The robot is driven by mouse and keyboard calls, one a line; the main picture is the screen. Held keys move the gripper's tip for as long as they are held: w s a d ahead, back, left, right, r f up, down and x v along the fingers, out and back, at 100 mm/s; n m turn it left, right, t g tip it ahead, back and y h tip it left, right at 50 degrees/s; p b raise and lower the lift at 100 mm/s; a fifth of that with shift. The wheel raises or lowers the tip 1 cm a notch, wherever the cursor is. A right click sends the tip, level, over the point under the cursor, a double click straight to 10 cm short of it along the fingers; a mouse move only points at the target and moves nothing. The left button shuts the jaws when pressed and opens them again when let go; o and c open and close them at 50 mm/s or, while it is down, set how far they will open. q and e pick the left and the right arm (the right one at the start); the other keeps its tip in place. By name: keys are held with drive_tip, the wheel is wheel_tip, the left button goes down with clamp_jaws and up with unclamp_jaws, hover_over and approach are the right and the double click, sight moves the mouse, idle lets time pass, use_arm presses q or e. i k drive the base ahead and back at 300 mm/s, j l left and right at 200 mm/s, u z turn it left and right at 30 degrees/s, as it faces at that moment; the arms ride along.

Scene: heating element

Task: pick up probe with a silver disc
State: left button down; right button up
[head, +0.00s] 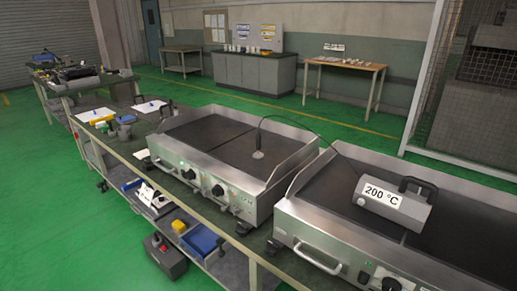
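The probe (259,141) is a thin dark stem ending in a small silver disc (257,154). It stands upright at the right part of the left hot plate (203,137), with the disc at or near the plate surface. A thin dark cable arches from the probe's top to the right. It runs to a grey cylindrical meter (396,203) with a black handle and a label reading "200 °C", which rests on the right hot plate (332,187). Neither of my grippers shows in the head view.
Both hot plates have raised steel walls and front knobs (217,190), on a long bench (130,148). Papers, a mug and small tools lie at the bench's left. A lower shelf holds a blue bin (200,240). Green floor (330,115) is open behind the bench.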

sight(257, 155)
drive_tip(key=j+z, duration=0.2)
drive_tip(key=z, duration=0.9)
drive_tip(key=j+z, duration=0.4)
drive_tip(key=k+j+z, duration=0.1)
drive_tip(key=j+z, duration=0.3)
drive_tip(key=k+j+z, duration=0.15)
drive_tip(key=j, duration=0.2)
drive_tip(key=k+j+z, duration=0.1)
drive_tip(key=j, duration=0.2)
drive_tip(key=k+j+z, duration=0.15)
drive_tip(key=j, duration=0.15)
